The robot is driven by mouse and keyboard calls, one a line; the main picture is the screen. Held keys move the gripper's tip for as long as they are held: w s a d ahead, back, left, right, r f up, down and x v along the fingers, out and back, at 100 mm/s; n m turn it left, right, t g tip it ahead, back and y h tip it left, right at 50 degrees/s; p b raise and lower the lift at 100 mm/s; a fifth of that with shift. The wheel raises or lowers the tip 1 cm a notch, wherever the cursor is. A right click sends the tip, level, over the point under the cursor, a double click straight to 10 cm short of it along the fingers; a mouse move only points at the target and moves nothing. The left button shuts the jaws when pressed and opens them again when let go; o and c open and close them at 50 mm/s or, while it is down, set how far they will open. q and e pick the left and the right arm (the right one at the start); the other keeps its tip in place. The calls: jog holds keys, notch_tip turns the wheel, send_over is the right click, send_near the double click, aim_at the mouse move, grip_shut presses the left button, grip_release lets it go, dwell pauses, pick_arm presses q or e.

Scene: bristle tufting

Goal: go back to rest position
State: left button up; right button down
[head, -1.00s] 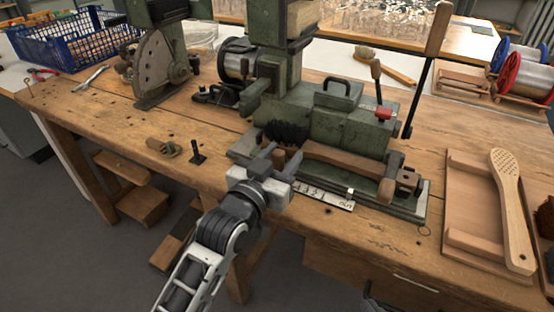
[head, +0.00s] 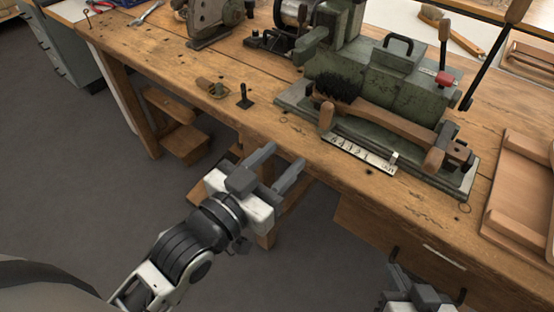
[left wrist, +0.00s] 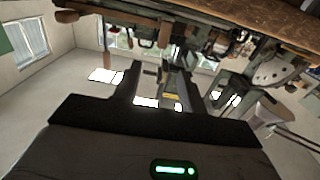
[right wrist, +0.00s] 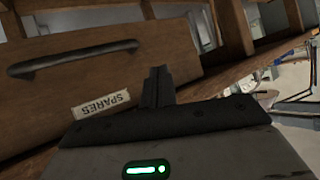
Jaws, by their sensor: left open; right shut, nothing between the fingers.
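My left gripper (head: 276,166) is open and empty, in front of the bench's front edge and over the floor in the head view. Its spread fingers also show in the left wrist view (left wrist: 158,75), with nothing between them. My right gripper (head: 426,284) is low at the bottom of the head view, partly cut off. In the right wrist view its fingers (right wrist: 157,72) are together and empty, in front of a wooden drawer (right wrist: 110,75) labelled SPARES. A wooden-handled brush (head: 385,124) with black bristles lies on the green machine (head: 385,82), apart from both grippers.
The wooden bench (head: 200,72) has its front edge just beyond my left gripper. A wooden tray (head: 520,190) lies at the right. A small black peg (head: 244,97) stands on the bench. The grey floor (head: 90,150) at the left is open.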

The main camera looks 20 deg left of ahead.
jog(key=shift+w+r, duration=0.1)
jog(key=shift+r, duration=0.1)
pick_arm(q)
jog(key=s+a+f+n+g+y+p, duration=0.1)
jog(key=s+f+g+p, duration=0.5)
jog(key=f, duration=0.6)
jog(key=shift+s+a+f+n+y, duration=0.2)
jog(key=shift+s+a+n+y, duration=0.15)
jog(key=shift+a+y, duration=0.6)
pick_arm(e)
jog(key=shift+d+r+g, duration=0.15)
jog(key=shift+r, duration=0.4)
jog(key=shift+d+r+g, duration=0.15)
jog(key=shift+r, duration=0.35)
pick_arm(q)
jog(key=shift+w, duration=0.1)
